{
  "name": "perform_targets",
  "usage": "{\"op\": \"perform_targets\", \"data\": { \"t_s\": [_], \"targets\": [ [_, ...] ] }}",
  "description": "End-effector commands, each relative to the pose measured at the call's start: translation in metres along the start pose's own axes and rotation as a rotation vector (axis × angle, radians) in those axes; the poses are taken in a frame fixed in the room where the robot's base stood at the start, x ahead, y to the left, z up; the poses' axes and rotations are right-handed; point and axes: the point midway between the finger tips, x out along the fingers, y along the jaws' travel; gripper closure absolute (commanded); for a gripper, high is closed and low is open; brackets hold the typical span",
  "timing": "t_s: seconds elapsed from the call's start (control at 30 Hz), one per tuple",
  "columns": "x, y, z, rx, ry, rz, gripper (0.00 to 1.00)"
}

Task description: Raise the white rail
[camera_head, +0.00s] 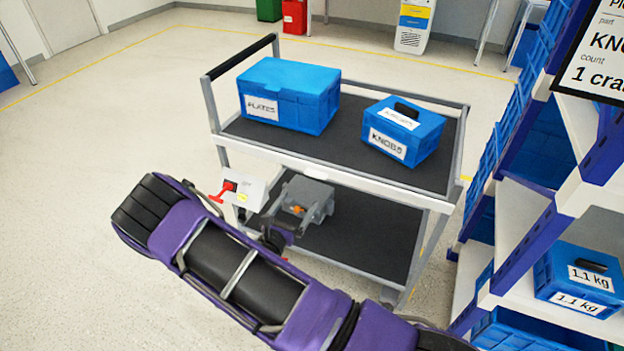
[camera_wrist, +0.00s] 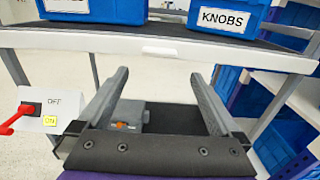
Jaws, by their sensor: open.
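The white rail (camera_head: 330,171) runs along the front edge of the cart's upper shelf. In the wrist view the white rail (camera_wrist: 160,50) crosses the picture beyond my fingertips, with a paler strip at its middle. My gripper (camera_wrist: 158,74) is open and empty, its two fingers spread wide and pointing towards the rail. The fingertips appear just below the rail; I cannot tell whether they touch it. In the head view my arm hides part of the gripper.
A white switch box with a red lever (camera_head: 217,197) is at the cart's left; it also shows in the wrist view (camera_wrist: 40,108). A grey device (camera_head: 307,196) sits on the lower shelf. Blue boxes (camera_head: 288,95) (camera_head: 403,132) stand on top. Shelving (camera_head: 521,239) stands right; floor left is clear.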

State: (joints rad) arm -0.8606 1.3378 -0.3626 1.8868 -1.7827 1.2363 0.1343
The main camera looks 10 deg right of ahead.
Motion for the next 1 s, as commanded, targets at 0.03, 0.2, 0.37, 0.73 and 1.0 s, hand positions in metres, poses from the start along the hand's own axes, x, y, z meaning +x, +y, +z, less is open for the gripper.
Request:
{"op": "perform_targets", "data": {
  "t_s": [0.03,0.2,0.37,0.73,1.0],
  "targets": [
    [0.013,-0.001,0.000,0.000,-0.001,-0.003,0.00],
    [0.050,-0.001,0.000,0.000,-0.001,-0.002,0.00],
    [0.079,-0.001,0.000,0.001,0.000,-0.002,0.00],
    [0.106,0.000,0.001,0.000,0.000,-0.001,0.00],
    [0.106,0.000,0.001,0.000,0.000,0.000,0.13]
  ]
}}
